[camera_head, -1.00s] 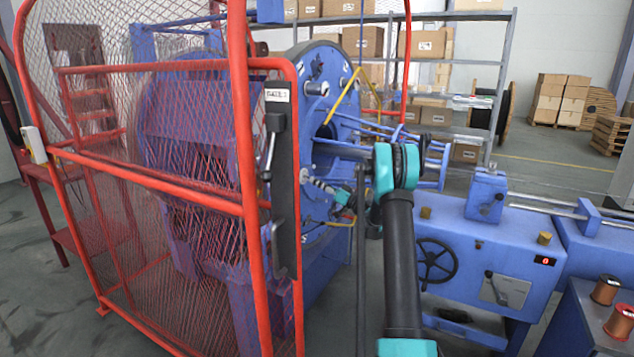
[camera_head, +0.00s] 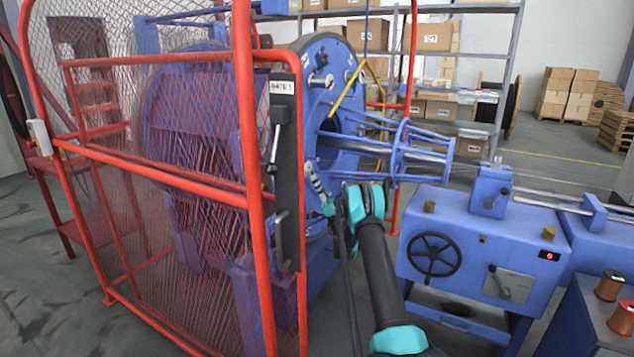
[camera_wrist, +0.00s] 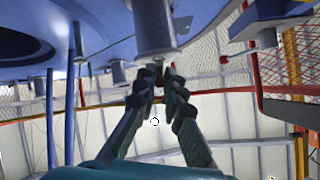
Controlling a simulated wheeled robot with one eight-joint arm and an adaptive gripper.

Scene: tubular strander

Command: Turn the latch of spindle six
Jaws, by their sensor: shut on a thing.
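The blue strander disc (camera_head: 338,78) stands behind the red mesh guard in the head view. My gripper (camera_head: 311,181) is at the disc's lower face, small and partly hidden by my arm. In the wrist view my gripper (camera_wrist: 164,78) has its two fingers drawn together just below a grey-blue spindle cylinder (camera_wrist: 154,28) that projects from the disc's underside as pictured. The fingertips close on a small part at the cylinder's end, taken as the latch; the fingers mostly hide it. Its angle and the spindle's number cannot be read.
The red guard frame (camera_head: 252,180) stands close left of my arm. A blue machine box with a black handwheel (camera_head: 432,255) is at the right. Blue rods (camera_head: 425,155) run out from the disc. Shelves (camera_head: 480,96) with boxes stand behind.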

